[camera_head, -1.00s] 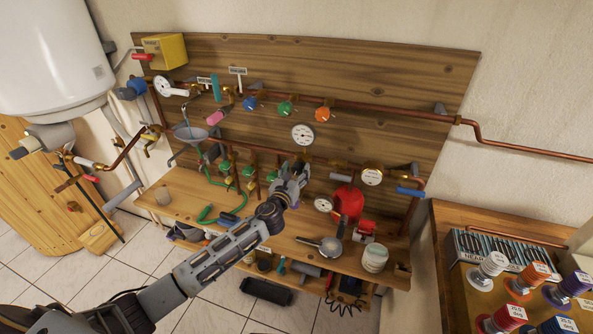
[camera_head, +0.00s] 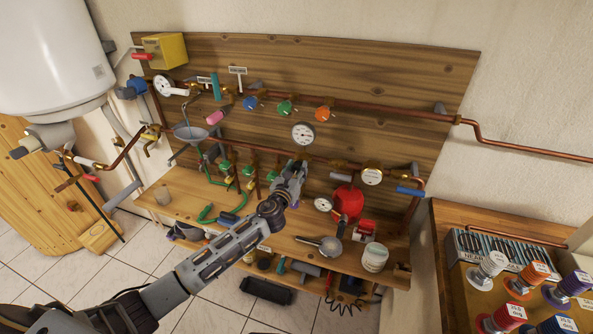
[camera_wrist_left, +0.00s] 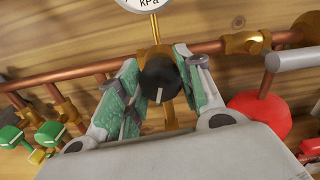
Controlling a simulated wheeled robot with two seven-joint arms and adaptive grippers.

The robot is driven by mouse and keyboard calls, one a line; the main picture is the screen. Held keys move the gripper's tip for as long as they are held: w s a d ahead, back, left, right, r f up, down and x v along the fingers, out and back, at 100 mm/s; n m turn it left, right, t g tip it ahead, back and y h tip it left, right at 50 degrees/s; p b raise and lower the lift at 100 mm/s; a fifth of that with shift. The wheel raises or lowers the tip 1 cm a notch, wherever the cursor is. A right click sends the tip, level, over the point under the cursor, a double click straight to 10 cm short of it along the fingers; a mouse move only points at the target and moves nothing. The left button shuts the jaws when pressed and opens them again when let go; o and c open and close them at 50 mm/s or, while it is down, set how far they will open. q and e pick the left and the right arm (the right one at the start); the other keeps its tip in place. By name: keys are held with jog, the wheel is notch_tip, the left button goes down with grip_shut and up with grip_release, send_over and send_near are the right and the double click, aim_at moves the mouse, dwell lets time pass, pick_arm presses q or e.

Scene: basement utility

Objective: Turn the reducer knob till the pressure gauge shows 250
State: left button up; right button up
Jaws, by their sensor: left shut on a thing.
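The reducer knob (camera_wrist_left: 160,80) is black with a white pointer line and sits between the green-padded fingers of my left gripper (camera_wrist_left: 158,92) in the left wrist view. The gripper is shut on the knob, and the pointer line points down. In the head view my left gripper (camera_head: 292,172) reaches the lower copper pipe and hides the knob. The pressure gauge (camera_head: 303,134) is a round white dial just above it. Its lower edge, marked kPa, shows in the left wrist view (camera_wrist_left: 145,4). The needle reading is too small to tell. My right gripper is not in view.
A red vessel (camera_head: 348,203) hangs right of the gripper, with a small gauge (camera_head: 323,204) beside it. Green valve handles (camera_head: 225,167) are to the left. A pan (camera_head: 330,246) and a white tub (camera_head: 374,258) stand on the wooden shelf below.

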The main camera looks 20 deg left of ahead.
pick_arm(q)
jog(key=shift+n, duration=0.5)
jog(key=n, duration=0.2)
jog(key=shift+n+b, duration=0.35)
jog(key=shift+n, duration=0.05)
jog(key=n, duration=0.2)
jog(key=shift+f+n, duration=0.1)
jog(key=shift+n, duration=0.2)
jog(key=n+b, duration=0.1)
jog(key=n, duration=0.4)
jog(key=shift+a, duration=0.1)
jog(key=n, duration=0.4)
jog(key=shift+b, duration=0.35)
jog(key=n, duration=0.3)
jog(key=shift+f, duration=0.1)
jog(key=shift+n, duration=2.3)
